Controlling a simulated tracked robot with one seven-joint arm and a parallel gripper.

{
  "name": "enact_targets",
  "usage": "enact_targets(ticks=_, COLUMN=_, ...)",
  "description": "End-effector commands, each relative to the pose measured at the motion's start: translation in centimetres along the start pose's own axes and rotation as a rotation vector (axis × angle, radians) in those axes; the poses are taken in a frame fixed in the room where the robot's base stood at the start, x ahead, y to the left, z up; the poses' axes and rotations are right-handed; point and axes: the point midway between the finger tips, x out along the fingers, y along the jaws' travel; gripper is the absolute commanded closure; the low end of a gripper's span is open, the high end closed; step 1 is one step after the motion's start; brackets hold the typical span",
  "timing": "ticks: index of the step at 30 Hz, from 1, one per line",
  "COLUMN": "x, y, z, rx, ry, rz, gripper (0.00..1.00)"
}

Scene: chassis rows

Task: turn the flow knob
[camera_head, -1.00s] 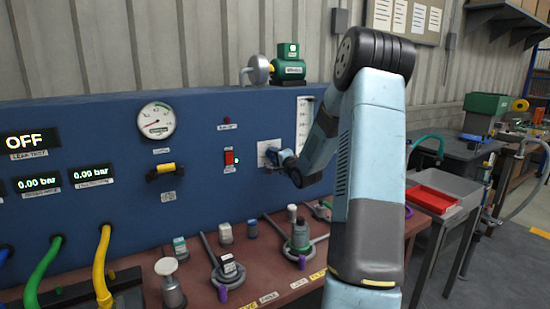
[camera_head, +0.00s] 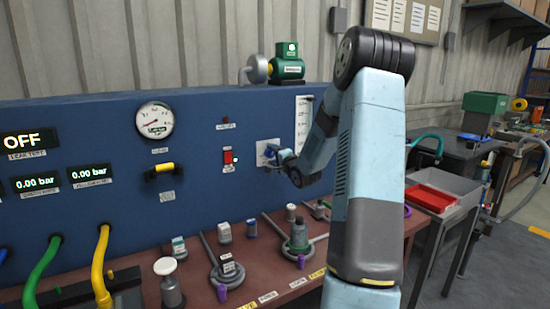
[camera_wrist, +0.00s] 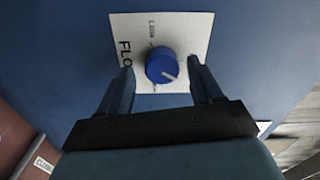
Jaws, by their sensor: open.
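The flow knob (camera_wrist: 162,65) is a blue round knob with a pale pointer line, on a white plate (camera_wrist: 185,28) lettered "FLO…" on the blue panel. In the wrist view the pointer aims down and to the right. My gripper (camera_wrist: 160,72) is open, with one finger on each side of the knob. A gap shows between the knob and each finger; I cannot tell how deep the fingers reach. In the head view my gripper (camera_head: 271,153) is at the white plate (camera_head: 262,146), and the knob is largely hidden behind it.
A red switch (camera_head: 228,157), a yellow-handled valve (camera_head: 164,170) and a dial gauge (camera_head: 154,120) sit on the panel left of my gripper. Below, the bench (camera_head: 255,273) holds several fittings. A grey tray with a red bin (camera_head: 432,199) stands at the right.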

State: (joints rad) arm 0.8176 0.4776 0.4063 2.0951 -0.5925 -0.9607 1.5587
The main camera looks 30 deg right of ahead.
Motion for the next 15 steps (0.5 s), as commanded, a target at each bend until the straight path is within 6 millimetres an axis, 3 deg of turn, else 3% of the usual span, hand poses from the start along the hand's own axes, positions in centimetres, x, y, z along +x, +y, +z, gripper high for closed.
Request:
enact_targets(ticks=8, x=-1.3, y=-0.1, z=0.0, rx=-0.001, ry=0.0, rz=-0.002, gripper=0.35)
enact_targets(ticks=15, x=-5.7, y=0.0, z=0.0, rx=-0.001, ry=0.001, rz=0.001, gripper=0.35)
